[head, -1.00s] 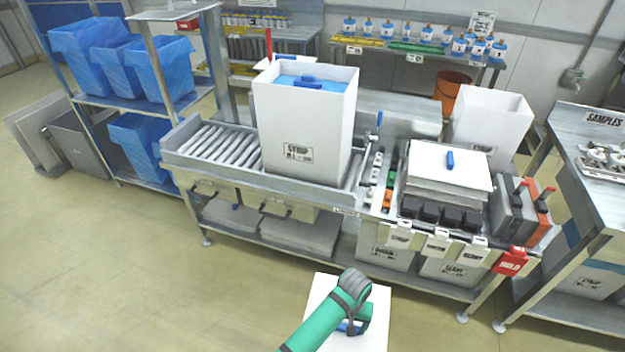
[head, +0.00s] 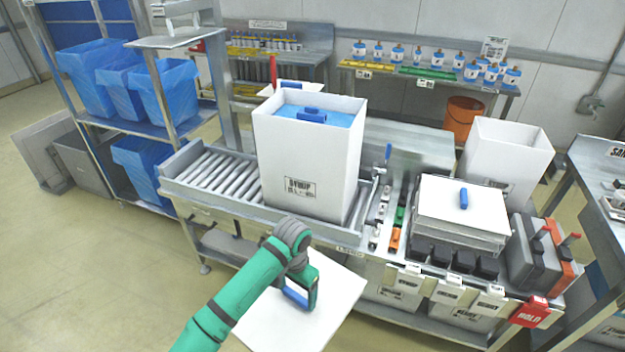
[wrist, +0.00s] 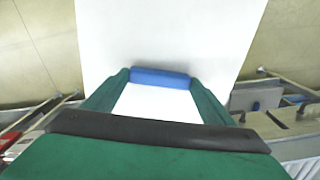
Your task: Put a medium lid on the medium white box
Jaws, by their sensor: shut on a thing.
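My gripper (head: 303,290) is shut on the blue handle of a white square lid (head: 338,294), held in front of the conveyor bench. The wrist view shows the blue handle (wrist: 160,76) between the two green fingers, with the white lid (wrist: 165,30) beyond. A tall white box (head: 305,165) with a label stands upright on the roller conveyor. Its open top shows a blue lining and a blue handle-like piece (head: 311,114) inside. More white lids (head: 455,205) with a blue handle on top lie stacked on the bench to the right.
A roller conveyor (head: 212,178) runs left of the box. An empty-looking white box (head: 508,155) stands behind the lid stack. Black bins, grey and orange cases (head: 535,255) and a red tag box (head: 530,311) line the bench's right front. Blue-lined bins (head: 165,88) fill the left shelf.

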